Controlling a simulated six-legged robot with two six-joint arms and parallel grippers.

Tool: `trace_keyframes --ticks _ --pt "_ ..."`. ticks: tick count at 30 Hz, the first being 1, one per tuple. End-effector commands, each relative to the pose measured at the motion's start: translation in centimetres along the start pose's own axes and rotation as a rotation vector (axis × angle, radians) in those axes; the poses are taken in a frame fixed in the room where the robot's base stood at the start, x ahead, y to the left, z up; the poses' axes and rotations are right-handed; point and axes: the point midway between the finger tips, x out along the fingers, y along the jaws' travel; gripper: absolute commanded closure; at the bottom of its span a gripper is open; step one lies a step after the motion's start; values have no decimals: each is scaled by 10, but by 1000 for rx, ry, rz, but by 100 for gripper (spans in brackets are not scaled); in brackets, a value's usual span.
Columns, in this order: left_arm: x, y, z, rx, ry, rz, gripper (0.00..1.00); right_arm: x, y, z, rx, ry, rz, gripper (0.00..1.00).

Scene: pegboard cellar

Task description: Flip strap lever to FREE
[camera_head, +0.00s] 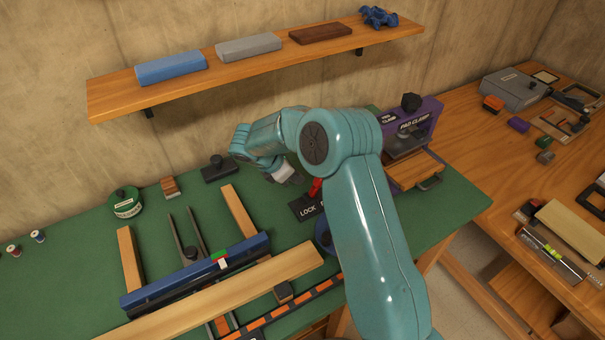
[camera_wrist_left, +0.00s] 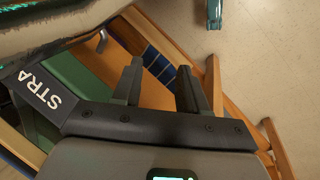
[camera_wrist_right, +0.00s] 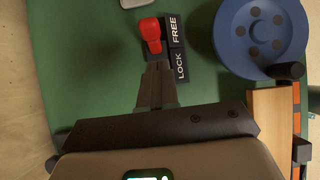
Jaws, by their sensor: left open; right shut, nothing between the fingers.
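The red strap lever (camera_head: 315,188) stands at a black plate (camera_head: 305,211) marked LOCK, partly hidden by my right arm. In the right wrist view the red lever (camera_wrist_right: 150,34) is beside the plate (camera_wrist_right: 180,63) with LOCK and FREE labels. My left gripper (camera_wrist_left: 160,78) is open and empty, outside the head view.
A blue wheel (camera_wrist_right: 262,35) is right of the plate in the right wrist view. A purple pad clamp (camera_head: 425,120) stands behind my right arm. A blue clamp bar (camera_head: 160,291) and wooden board (camera_head: 200,302) lie at front left. A shelf (camera_head: 110,96) hangs above.

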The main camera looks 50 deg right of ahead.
Motion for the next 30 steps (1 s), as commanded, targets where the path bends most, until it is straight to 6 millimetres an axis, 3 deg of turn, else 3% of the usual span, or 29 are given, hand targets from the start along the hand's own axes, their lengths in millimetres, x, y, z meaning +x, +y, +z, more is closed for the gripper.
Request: trace_keyframes --ticks 6,13,19,30 --pt "9 -3 0 0 0 0 57 -45 1 12 3 1 5 100" --pt "12 -4 0 0 0 0 57 -82 0 22 3 1 3 100" --pt "13 -5 0 0 0 0 57 -94 -1 26 3 1 0 100" --pt "13 -5 0 0 0 0 57 -95 0 25 1 0 0 100"
